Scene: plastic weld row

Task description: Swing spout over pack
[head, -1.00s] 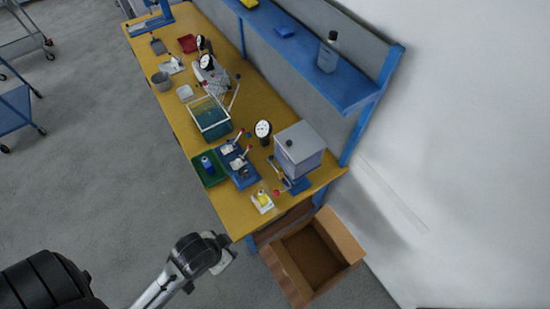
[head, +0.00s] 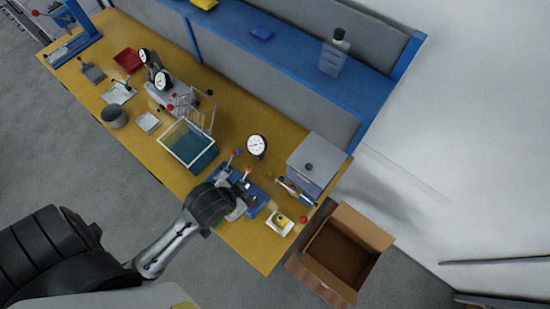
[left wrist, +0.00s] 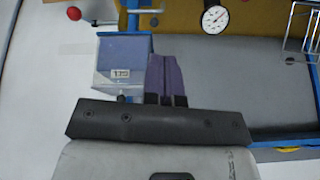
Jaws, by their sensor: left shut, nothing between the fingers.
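The grey box-shaped dispenser (head: 318,160) stands at the right end of the yellow bench, with a dark knob on top. Its red-balled lever (head: 303,219) sticks out toward the front edge. I cannot clearly tell the spout from the blue and orange parts below the box. A small white tray with a yellow pack (head: 281,222) lies in front of it. In the left wrist view, the dispenser box (left wrist: 122,62) and red ball (left wrist: 74,13) lie ahead of my left gripper (left wrist: 166,62). Its purple fingers are shut, empty and apart from the box. My right gripper is out of view.
A blue fixture (head: 252,196) with red-tipped levers is partly hidden by my left arm. A dial gauge (head: 256,145) and a teal bin (head: 188,146) stand behind it. An open cardboard box (head: 345,250) sits beyond the bench's right end. A blue shelf (head: 270,60) runs along the back.

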